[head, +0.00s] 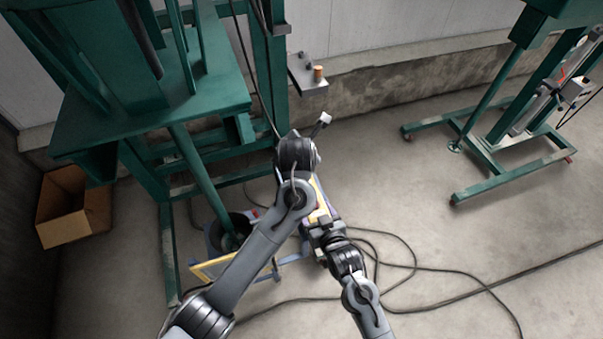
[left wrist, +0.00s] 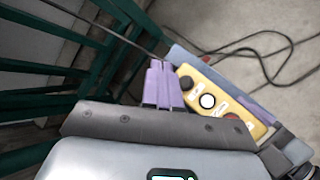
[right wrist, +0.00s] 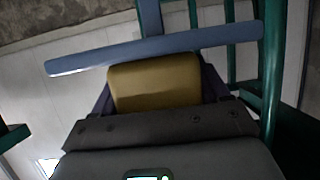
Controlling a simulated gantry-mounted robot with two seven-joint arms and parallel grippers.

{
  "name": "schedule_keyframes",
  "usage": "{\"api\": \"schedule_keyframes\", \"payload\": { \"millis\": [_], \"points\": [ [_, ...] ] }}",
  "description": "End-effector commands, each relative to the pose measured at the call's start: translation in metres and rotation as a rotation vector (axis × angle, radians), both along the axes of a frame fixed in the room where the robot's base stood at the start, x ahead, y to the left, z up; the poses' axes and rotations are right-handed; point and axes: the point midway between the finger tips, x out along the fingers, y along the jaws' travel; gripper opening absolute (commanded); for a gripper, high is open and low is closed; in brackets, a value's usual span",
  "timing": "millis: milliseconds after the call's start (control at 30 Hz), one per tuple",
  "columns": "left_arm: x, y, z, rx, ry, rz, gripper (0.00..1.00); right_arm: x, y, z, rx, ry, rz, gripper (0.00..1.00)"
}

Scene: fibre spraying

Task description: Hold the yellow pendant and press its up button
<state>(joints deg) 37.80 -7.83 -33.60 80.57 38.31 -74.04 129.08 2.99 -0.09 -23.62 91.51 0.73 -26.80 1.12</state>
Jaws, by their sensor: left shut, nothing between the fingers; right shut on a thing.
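The yellow pendant (left wrist: 222,100) shows a dark button (left wrist: 186,82), a white button (left wrist: 207,101) and a red button (left wrist: 232,117) in the left wrist view. Its small labels are unreadable. My right gripper (right wrist: 155,88) is shut on the pendant, whose plain yellow side (right wrist: 155,82) shows between the purple fingers. My left gripper (left wrist: 162,82) is shut and empty, its purple fingertips beside the dark-button end; I cannot tell if they touch it. In the head view the pendant (head: 319,205) is partly hidden by my left arm.
A blue-grey bar (right wrist: 150,49) runs just behind the pendant. The green machine frame (head: 150,85) stands close on the left, with a cardboard box (head: 72,208) beside it. Black cables (head: 410,268) lie on the floor.

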Motion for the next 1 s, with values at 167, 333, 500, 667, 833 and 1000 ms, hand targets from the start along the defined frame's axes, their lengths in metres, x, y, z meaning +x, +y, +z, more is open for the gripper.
{"api": "schedule_keyframes", "payload": {
  "millis": [167,333,500,667,833,1000],
  "points": [
    [0.0,0.001,-0.01,0.001,0.002,0.002,0.0,0.0,0.0,-0.001,0.0,0.001,0.0,0.28],
    [0.0,0.001,-0.028,0.002,0.003,0.001,0.0,0.0,0.0,-0.001,0.0,0.001,0.0,0.28],
    [0.0,0.001,-0.049,0.002,0.003,0.001,0.0,0.0,0.0,-0.001,-0.001,0.002,0.0,0.28],
    [-0.001,0.0,-0.067,-0.002,0.004,0.001,0.0,0.0,0.0,-0.001,-0.001,0.002,0.0,0.28],
    [0.0,0.0,-0.08,-0.002,0.003,0.002,0.0,0.0,0.0,-0.001,-0.001,0.002,0.0,0.28],
    [0.0,0.0,-0.086,-0.001,0.002,0.0,0.0,0.0,0.0,-0.001,-0.001,0.002,0.0,0.28]
  ]
}}
